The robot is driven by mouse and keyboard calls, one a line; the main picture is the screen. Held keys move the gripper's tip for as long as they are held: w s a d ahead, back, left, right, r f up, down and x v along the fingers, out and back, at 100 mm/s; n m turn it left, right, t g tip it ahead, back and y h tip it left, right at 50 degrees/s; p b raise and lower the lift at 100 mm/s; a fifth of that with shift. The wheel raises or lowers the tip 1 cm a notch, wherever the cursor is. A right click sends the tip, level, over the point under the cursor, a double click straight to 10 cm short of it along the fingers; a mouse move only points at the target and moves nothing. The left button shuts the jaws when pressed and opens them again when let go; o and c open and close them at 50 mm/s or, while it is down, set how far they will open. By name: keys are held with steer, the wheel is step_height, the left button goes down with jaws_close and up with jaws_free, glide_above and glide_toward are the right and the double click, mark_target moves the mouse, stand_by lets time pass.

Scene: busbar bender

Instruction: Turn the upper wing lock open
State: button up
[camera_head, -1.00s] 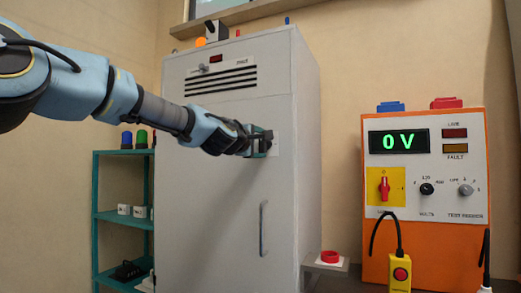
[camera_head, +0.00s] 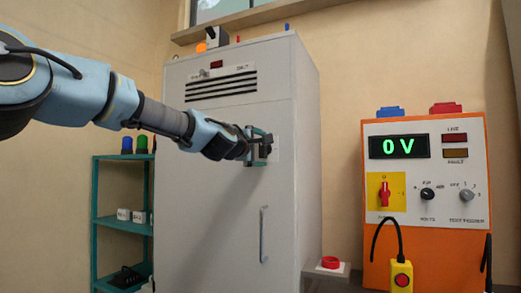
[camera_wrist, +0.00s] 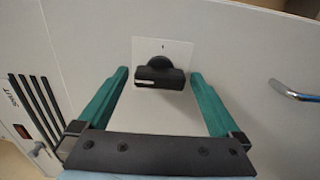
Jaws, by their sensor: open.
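The upper wing lock (camera_wrist: 160,77) is a black knob with a bar-shaped wing, on a pale square plate (camera_wrist: 178,48) on the grey cabinet door. In the wrist view its wing lies crosswise between my fingers, with a white mark at its left end. My gripper (camera_wrist: 160,76) is open, one teal finger on each side of the wing, with a visible gap at both sides. In the head view my gripper (camera_head: 262,148) is at the upper right of the cabinet door (camera_head: 210,215) and hides the lock.
A vertical door handle (camera_head: 264,234) is below my gripper; it also shows at the right of the wrist view (camera_wrist: 295,93). An orange test panel (camera_head: 425,210) reading 0 V stands right of the cabinet. A teal shelf (camera_head: 122,220) stands left.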

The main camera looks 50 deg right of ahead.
steer(key=b+v, duration=0.6)
steer(key=v, duration=0.4)
steer(key=shift+a, duration=0.4)
stand_by(0.4)
